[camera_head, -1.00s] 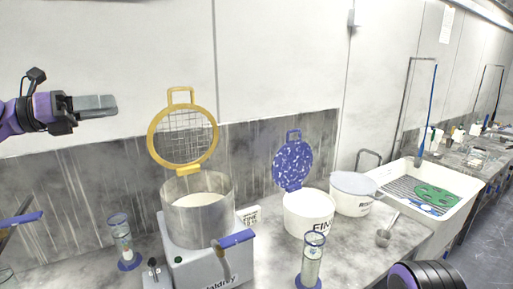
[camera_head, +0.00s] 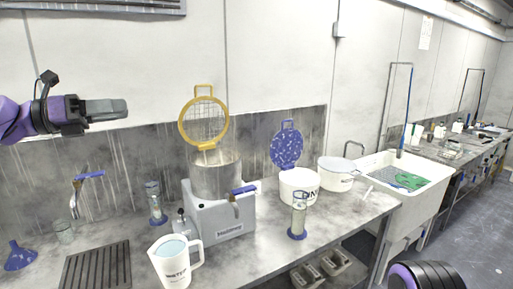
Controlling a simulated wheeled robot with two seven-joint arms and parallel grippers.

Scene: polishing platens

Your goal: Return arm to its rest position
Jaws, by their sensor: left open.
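My left gripper (camera_head: 106,109) is at the upper left in the head view, raised in front of the wall and pointing right. It is open and holds nothing that I can see. Its purple arm comes in from the left edge. A dark, purple-edged part of my right arm shows at the bottom right. The right gripper is not in view.
The counter (camera_head: 140,232) below holds a metal pot (camera_head: 215,178) in a grey machine, a yellow-rimmed sieve (camera_head: 204,122), a blue disc (camera_head: 287,148), white buckets (camera_head: 337,174), a water jug (camera_head: 174,268) and glass cylinders (camera_head: 299,217). A white sink (camera_head: 430,170) stands right.

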